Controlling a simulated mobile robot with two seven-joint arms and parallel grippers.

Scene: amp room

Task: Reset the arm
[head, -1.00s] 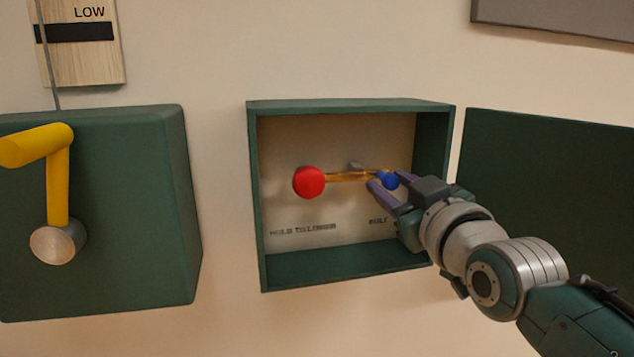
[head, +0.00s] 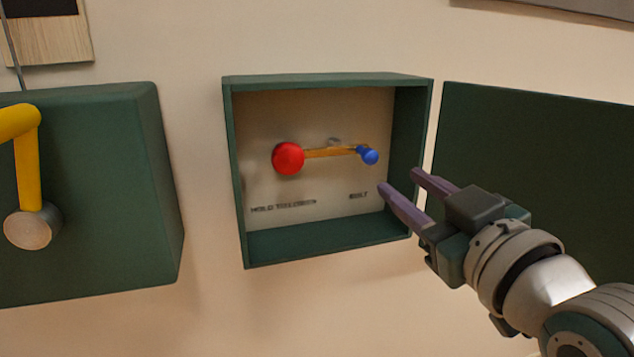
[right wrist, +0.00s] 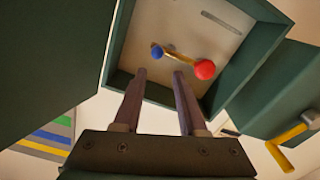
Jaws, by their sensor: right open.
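A green open box (head: 328,82) on the wall holds a yellow lever (head: 328,153) lying about level. A red ball knob (head: 288,158) is on its left end and a small blue knob (head: 369,155) on its right end. In the right wrist view the lever shows with the blue knob (right wrist: 157,53) and red knob (right wrist: 205,69). My right gripper (head: 402,187) is open and empty, in front of the box's lower right edge, apart from the blue knob. Its two purple fingers (right wrist: 160,90) point toward the box. My left gripper is not in view.
The box's green door (head: 540,170) stands open to the right, behind my right arm. A second green box (head: 100,200) with a yellow crank (head: 28,160) is at the left. A wooden panel (head: 48,35) is above it.

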